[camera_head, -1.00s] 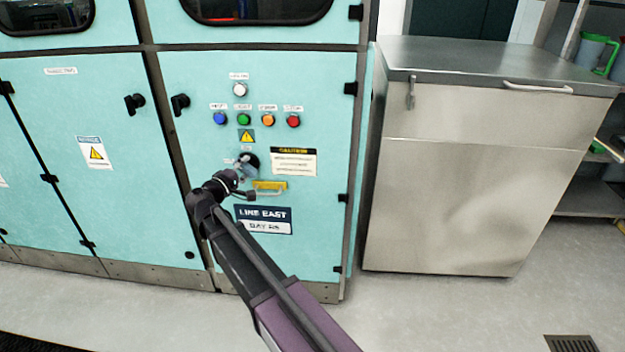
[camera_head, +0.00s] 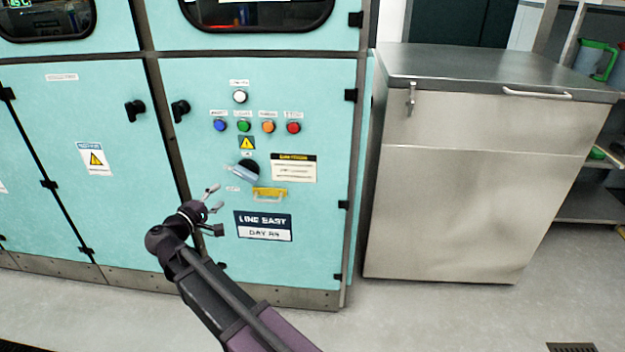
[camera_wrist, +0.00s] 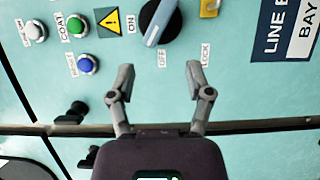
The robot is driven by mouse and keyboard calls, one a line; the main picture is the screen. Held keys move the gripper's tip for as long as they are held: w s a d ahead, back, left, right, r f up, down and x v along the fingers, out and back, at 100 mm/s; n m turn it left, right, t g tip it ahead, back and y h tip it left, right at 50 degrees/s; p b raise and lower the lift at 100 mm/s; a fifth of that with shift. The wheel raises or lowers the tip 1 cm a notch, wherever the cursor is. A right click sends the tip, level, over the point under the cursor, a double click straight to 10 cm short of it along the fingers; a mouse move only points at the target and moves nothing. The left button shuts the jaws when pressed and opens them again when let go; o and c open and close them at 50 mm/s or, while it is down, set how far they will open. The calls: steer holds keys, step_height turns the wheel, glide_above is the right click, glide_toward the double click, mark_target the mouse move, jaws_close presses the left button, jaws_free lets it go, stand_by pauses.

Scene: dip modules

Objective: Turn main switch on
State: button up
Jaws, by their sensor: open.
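The main switch (camera_head: 243,172) is a rotary knob with a black round base and a pale blue-grey handle on the turquoise cabinet door. In the wrist view the switch (camera_wrist: 158,22) is cut off at the top edge. Its handle end lies between the ON label (camera_wrist: 131,22) and the OFF label (camera_wrist: 162,58), closer to OFF. A LOCK label (camera_wrist: 205,55) is to the right. My gripper (camera_head: 216,198) is open and empty, below and left of the switch and apart from it. In the wrist view my gripper's (camera_wrist: 160,78) spread fingers lie below the handle end.
A yellow bracket (camera_head: 270,194) sits just below the switch. Blue, green, orange and red buttons (camera_head: 269,126) line up above it, with a white one (camera_head: 240,97) higher. Black door latches (camera_head: 180,109) project at upper left. A steel cabinet (camera_head: 470,190) stands right.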

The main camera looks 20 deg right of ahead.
steer(key=s+d+r+m+g+y+p, duration=0.1)
steer(key=s+d+r+m+g+p, duration=0.15)
steer(key=d+p, duration=0.4)
steer(key=s+d+r+m+g+y+p, duration=0.1)
steer(key=s+d+g+p, duration=0.1)
steer(key=d+g+p, duration=0.35)
steer(key=s+d+r+m+g+y+p, duration=0.4)
steer(key=s+d+r+y+p, duration=0.3)
steer(key=p, duration=1)
steer(key=shift+s+d+r+p, duration=0.4)
steer(key=shift+s+d+r, duration=0.35)
steer(key=shift+s+d, duration=1.15)
steer(key=shift+s+a+m, duration=0.15)
steer(key=shift+a+m, duration=0.05)
steer(key=shift+m, duration=0.05)
steer(key=shift+f, duration=0.15)
